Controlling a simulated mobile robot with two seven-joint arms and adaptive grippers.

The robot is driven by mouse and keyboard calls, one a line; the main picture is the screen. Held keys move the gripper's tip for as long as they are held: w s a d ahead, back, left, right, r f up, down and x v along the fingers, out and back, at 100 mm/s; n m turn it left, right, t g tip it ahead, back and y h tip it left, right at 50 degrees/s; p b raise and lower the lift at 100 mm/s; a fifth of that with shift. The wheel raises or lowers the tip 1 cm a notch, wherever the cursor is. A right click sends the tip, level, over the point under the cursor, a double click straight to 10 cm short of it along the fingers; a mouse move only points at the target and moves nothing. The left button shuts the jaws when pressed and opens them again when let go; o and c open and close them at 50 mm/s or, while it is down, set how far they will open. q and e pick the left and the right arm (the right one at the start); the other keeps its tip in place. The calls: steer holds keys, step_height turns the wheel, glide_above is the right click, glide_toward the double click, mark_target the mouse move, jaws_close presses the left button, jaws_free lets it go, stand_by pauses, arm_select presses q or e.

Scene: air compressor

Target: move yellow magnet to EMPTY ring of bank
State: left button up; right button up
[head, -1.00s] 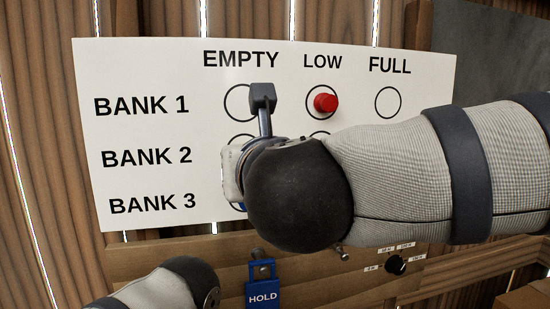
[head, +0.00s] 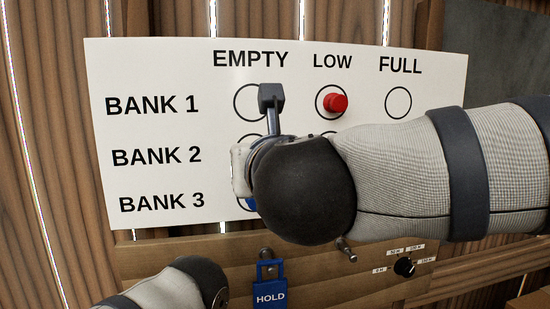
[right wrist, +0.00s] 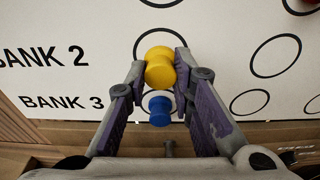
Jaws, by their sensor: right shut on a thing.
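The yellow magnet (right wrist: 159,70) is between the fingers of my right gripper (right wrist: 160,62), which is shut on it. In the right wrist view it overlaps the EMPTY ring of BANK 2 (right wrist: 162,34); I cannot tell whether it touches the board. In the head view my right arm hides the yellow magnet and most of that ring; part of the right gripper (head: 271,98) shows beside the BANK 1 EMPTY ring. A blue magnet (right wrist: 160,111) sits at the BANK 3 EMPTY ring. My left gripper is out of view.
The white board (head: 160,75) hangs on a wooden wall. A red magnet (head: 336,103) is at BANK 1 LOW; BANK 1 FULL (head: 398,103) is bare. Below are a blue HOLD tag (head: 270,290) and a black knob (head: 404,267). My left arm shows at lower left.

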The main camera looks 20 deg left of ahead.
steer(key=shift+w+a, duration=0.25)
steer(key=shift+w, duration=0.1)
stand_by(0.4)
stand_by(0.3)
steer(key=o, duration=1)
